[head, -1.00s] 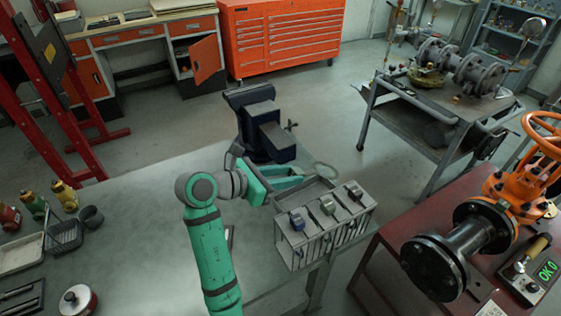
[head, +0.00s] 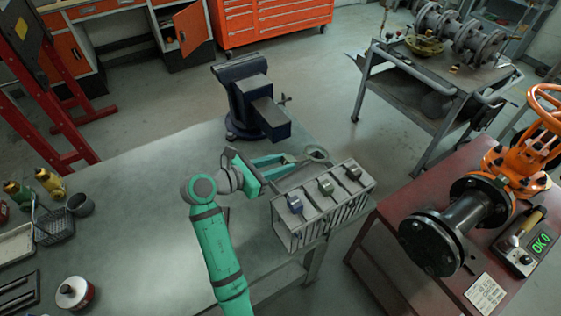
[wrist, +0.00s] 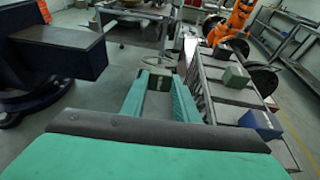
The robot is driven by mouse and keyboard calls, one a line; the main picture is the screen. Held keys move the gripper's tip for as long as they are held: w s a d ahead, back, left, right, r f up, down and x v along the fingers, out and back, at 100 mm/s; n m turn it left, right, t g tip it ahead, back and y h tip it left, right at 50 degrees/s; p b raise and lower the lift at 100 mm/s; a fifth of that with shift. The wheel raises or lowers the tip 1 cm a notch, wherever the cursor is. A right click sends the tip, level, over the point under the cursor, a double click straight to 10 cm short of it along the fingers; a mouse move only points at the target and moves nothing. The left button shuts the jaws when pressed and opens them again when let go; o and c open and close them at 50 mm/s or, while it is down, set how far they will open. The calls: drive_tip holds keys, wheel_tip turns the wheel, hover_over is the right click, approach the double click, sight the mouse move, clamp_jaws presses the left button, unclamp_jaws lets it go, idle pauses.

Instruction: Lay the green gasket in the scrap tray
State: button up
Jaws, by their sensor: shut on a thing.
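The grey rack (head: 310,230) holds a blue tab (head: 294,203), a green-grey tab (head: 325,185) and a dark tab (head: 352,172). A blue vise (head: 258,105) stands behind my gripper. A wire basket (head: 52,230) and bottles stand at left. The bench's middle is clear.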

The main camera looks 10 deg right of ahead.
drive_tip(key=shift+f, duration=4.7)
drive_tip(key=o, duration=1.1)
drive_tip(key=shift+o, duration=0.2)
drive_tip(key=shift+a, duration=0.1)
drive_tip(key=v, duration=1)
drive_tip(key=shift+s+a, duration=0.25)
